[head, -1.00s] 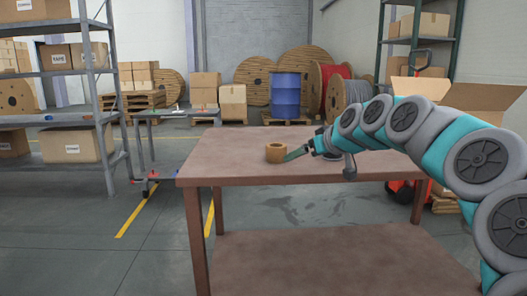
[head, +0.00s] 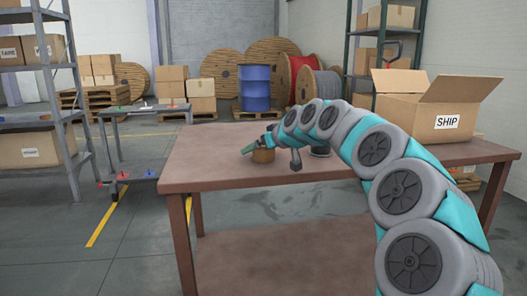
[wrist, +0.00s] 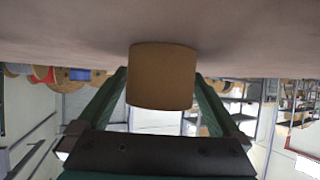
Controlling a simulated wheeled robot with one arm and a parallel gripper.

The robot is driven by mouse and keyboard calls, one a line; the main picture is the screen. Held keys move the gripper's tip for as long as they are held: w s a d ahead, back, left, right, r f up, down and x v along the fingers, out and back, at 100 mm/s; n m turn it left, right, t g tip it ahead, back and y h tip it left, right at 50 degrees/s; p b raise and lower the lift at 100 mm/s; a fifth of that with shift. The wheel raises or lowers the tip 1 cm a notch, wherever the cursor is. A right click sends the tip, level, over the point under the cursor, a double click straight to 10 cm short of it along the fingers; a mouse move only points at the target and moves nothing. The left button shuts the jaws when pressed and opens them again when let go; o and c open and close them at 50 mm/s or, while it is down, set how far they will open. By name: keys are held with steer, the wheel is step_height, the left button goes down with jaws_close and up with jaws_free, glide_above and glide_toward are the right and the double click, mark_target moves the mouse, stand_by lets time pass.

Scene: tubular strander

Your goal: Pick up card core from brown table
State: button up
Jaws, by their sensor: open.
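The card core (head: 263,156) is a short brown cylinder standing on the brown table (head: 215,163) near its left part. In the wrist view, which is upside down, the card core (wrist: 161,76) shows against the table top, centred between my fingers. My gripper (wrist: 160,78) is open, with one dark green finger on each side of the core. I cannot tell whether either finger touches it. In the head view my gripper (head: 252,146) is at the core, a green finger slanting past its upper left side. My arm hides part of the table.
An open SHIP box (head: 447,122) stands on the table's right part. A dark round item (head: 320,152) lies partly behind my arm. A metal shelf (head: 75,95) and a grey bench (head: 140,115) stand to the left. The table's left front is clear.

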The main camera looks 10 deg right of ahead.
steer(key=shift+w+a+f, duration=0.15)
steer(key=shift+w+f, duration=0.05)
steer(key=shift+w, duration=0.25)
steer(key=shift+c, duration=0.2)
steer(key=c, duration=1.2)
